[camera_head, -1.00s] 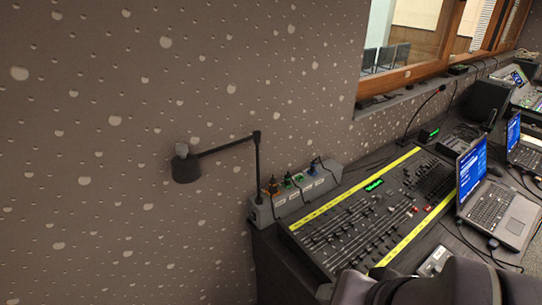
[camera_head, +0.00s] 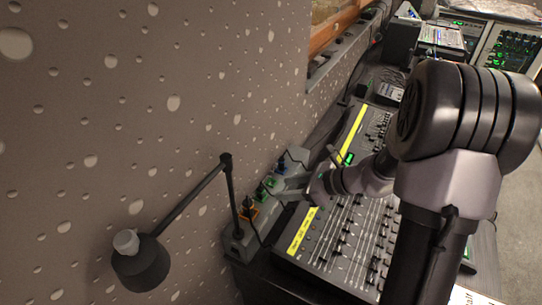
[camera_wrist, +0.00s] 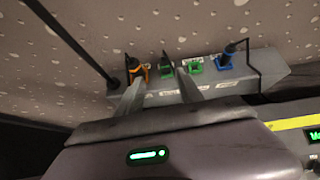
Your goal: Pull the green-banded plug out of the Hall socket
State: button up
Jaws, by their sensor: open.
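A grey socket strip (camera_wrist: 262,72) carries several sockets with coloured surrounds and white labels too small to read, so I cannot tell which is Hall. A dark plug at a green-ringed socket (camera_wrist: 167,66) shows between my fingertips in the wrist view. It also shows in the head view as a green-banded plug (camera_head: 268,184). Beside it is a second green-ringed socket (camera_wrist: 195,66) that looks empty. My gripper (camera_wrist: 160,76) is open, one finger on each side of the plug; contact cannot be told. In the head view my gripper (camera_head: 288,192) reaches the strip from the right.
An orange-ringed plug (camera_wrist: 139,70) is close to the left finger. A blue-ringed plug (camera_wrist: 227,58) with a cable stands to the right. A black lamp (camera_head: 145,265) and its arm stand left of the strip. The fader console (camera_head: 340,235) lies below my arm.

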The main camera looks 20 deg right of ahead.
aim_at(264, 190)
jog(key=shift+m, duration=0.4)
jog(key=b+x, duration=0.1)
jog(key=x, duration=0.2)
jog(key=b+x, duration=0.2)
jog(key=d+f+b+x, duration=0.1)
jog(key=x, duration=0.2)
jog(key=shift+w+a+f, duration=0.1)
jog(key=shift+w, duration=0.2)
jog(key=shift+w+a+f+b, duration=0.15)
jog(key=shift+w+a+b, duration=0.15)
jog(key=shift+b, duration=0.1)
jog(key=shift+c, duration=0.2)
grip_shut()
